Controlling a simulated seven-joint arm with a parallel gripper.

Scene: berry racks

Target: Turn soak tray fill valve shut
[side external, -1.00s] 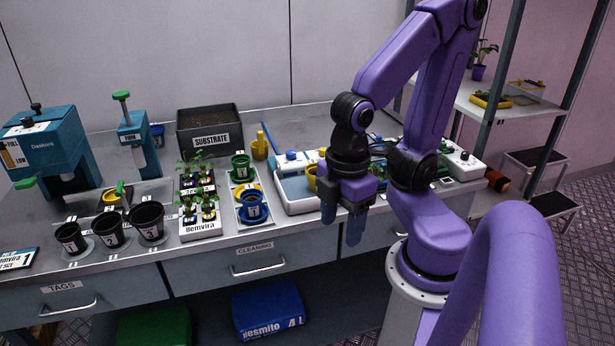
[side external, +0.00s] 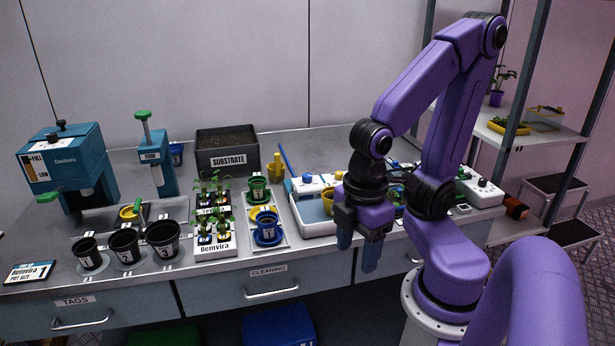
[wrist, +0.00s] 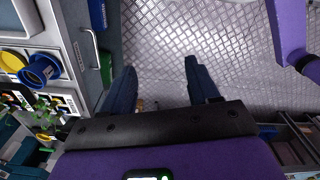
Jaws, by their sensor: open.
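The soak tray (side external: 298,224) is a shallow white tray with a pale blue inside, near the bench's front edge in the side view. A white housing behind it carries a blue knob (side external: 307,178); I cannot tell whether this is the fill valve or how it is turned. My gripper (side external: 357,248) hangs just in front of the bench edge, right of the tray's visible part, fingers down and apart. My arm hides the tray's right part. In the wrist view my gripper (wrist: 160,72) is open and empty above the metal floor; the tray is not recognisable there.
Left of the tray stand a blue cup (side external: 267,232), a green cup (side external: 257,190) and a seedling rack (side external: 215,248). Black pots (side external: 125,246) stand farther left. A substrate box (side external: 227,158) is behind. Shelving (side external: 540,140) stands right.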

